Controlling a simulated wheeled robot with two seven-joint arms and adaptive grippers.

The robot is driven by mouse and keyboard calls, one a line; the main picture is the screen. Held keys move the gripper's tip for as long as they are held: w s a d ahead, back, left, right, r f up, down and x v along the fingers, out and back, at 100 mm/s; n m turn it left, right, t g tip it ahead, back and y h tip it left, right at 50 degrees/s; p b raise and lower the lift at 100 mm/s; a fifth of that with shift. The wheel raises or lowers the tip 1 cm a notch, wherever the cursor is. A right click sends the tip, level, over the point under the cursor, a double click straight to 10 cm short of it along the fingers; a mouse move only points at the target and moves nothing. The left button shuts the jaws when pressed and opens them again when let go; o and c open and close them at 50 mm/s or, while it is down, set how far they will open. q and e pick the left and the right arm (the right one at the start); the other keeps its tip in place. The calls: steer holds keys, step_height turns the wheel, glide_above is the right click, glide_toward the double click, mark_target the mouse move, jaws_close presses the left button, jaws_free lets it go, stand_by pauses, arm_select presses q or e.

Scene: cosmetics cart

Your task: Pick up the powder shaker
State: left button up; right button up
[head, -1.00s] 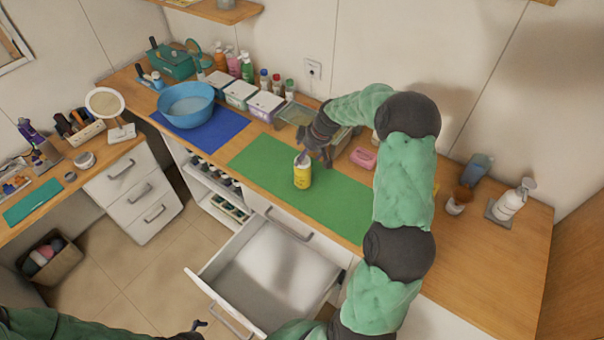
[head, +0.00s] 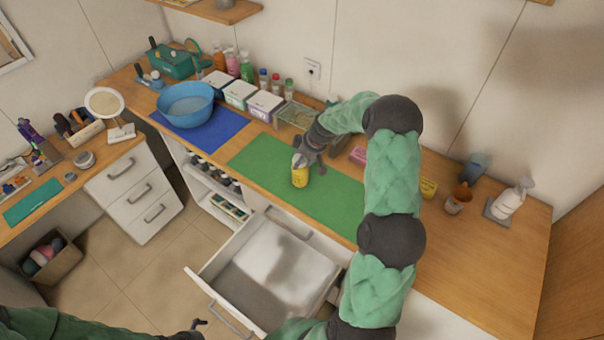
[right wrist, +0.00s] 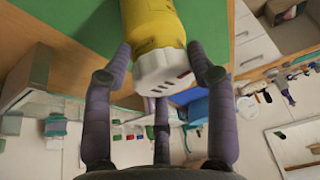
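The powder shaker (head: 300,178) is a yellow cylinder with a white cap, standing on the green mat (head: 330,205). In the right wrist view the shaker (right wrist: 155,25) shows at the top, its perforated white cap turned toward the camera. My right gripper (head: 305,160) is beside the shaker and partly covers its top. In the right wrist view its purple fingers (right wrist: 158,50) are spread, one on each side of the shaker and a third below the cap. The fingertips are very close to its sides; contact is unclear. My left gripper (head: 195,328) is low at the bottom edge, away from the counter.
An open white drawer (head: 270,270) juts out below the mat. A blue bowl (head: 187,103) on a blue mat, lidded boxes (head: 240,93) and bottles stand to the left and behind. A pink box (head: 358,155) and a white pump bottle (head: 510,200) are at right.

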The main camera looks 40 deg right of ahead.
steer(key=shift+f, duration=0.1)
jaws_close()
